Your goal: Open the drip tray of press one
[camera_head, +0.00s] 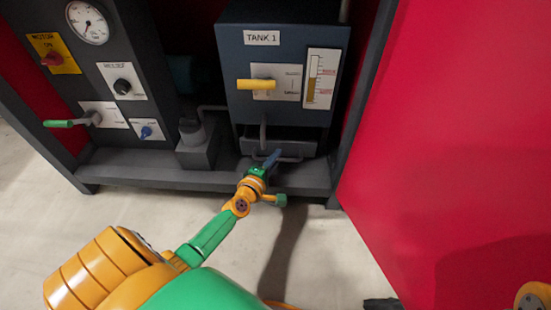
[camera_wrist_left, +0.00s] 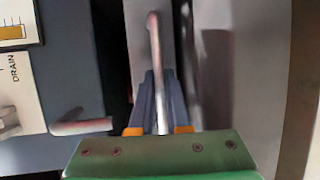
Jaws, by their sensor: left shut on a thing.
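The drip tray (camera_head: 307,147) is a dark grey drawer low under the tank marked TANK 1, with a bar handle (camera_head: 298,159) across its front. I cannot tell how far out it sits. My left gripper (camera_head: 272,158) reaches it from below and is shut on the handle. In the left wrist view the left gripper (camera_wrist_left: 160,108) has its blue-grey fingers on both sides of the pale handle bar (camera_wrist_left: 155,45), with the grey tray front (camera_wrist_left: 136,35) behind it.
Above the tray are the blue tank (camera_head: 232,75), a yellow lever (camera_head: 257,84) and a drain pipe (camera_head: 263,133). A control panel (camera_head: 120,60) with knobs and a green-handled lever (camera_head: 60,123) is at left. A red panel (camera_head: 450,130) stands at right. Floor in front is clear.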

